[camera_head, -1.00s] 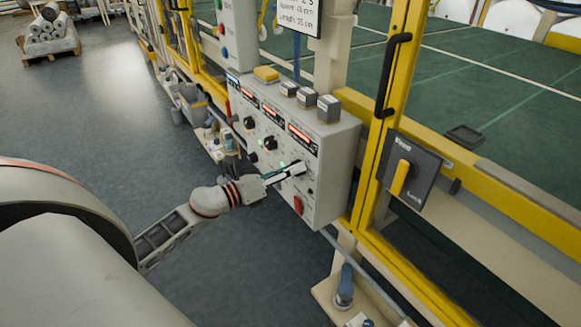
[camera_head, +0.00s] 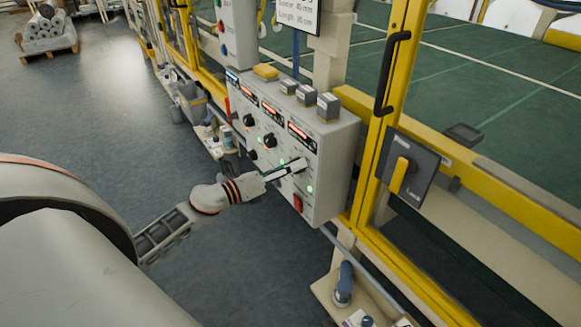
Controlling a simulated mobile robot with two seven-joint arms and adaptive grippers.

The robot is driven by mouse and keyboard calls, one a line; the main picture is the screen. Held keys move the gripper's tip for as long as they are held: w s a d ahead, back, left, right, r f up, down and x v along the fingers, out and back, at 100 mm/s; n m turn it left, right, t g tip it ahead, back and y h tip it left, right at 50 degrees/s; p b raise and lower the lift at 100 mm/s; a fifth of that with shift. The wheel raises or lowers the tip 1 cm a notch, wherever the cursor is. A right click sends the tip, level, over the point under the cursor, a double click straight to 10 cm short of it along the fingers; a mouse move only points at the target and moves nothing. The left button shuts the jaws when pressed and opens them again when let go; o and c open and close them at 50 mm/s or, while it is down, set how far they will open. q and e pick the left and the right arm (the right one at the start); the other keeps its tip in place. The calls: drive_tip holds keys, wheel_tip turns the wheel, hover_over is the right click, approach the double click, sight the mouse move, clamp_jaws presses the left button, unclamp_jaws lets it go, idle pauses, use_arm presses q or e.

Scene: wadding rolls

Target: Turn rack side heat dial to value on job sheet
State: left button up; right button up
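The grey control box (camera_head: 335,165) is mounted beside the yellow-framed guard. Its front has red-lit displays and black dials, one at the left (camera_head: 249,121) and one in the middle (camera_head: 269,140). My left gripper (camera_head: 293,168) reaches from the left to the right-hand part of the panel, below the right display (camera_head: 301,136). Its fingertips are close together at the panel and cover the dial there. I cannot tell whether they are clamped on it. The job sheet (camera_head: 298,14) is cut off by the top edge. My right gripper is not in view.
A red switch (camera_head: 297,203) sits low on the panel, with a lit green lamp (camera_head: 310,189) nearby. Small grey blocks (camera_head: 328,106) stand on the box. A yellow-handled switch (camera_head: 399,176) is on the guard at the right. The floor at left is open.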

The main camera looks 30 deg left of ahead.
use_arm(q)
drive_tip(key=v, duration=1.2)
drive_tip(key=shift+f, duration=0.1)
drive_tip(key=s+d+f+n+g+y, duration=0.2)
drive_tip(key=s+d+f+n, duration=0.5)
drive_tip(key=d+f+n, duration=0.4)
drive_tip(key=s+d+f+n+g+y, duration=0.2)
drive_tip(key=s+d+f+n+g, duration=0.2)
drive_tip(key=s+d+f+n, duration=0.3)
drive_tip(key=d+f+n, duration=0.4)
drive_tip(key=f+n, duration=0.3)
drive_tip(key=n, duration=0.3)
drive_tip(key=shift+s, duration=0.2)
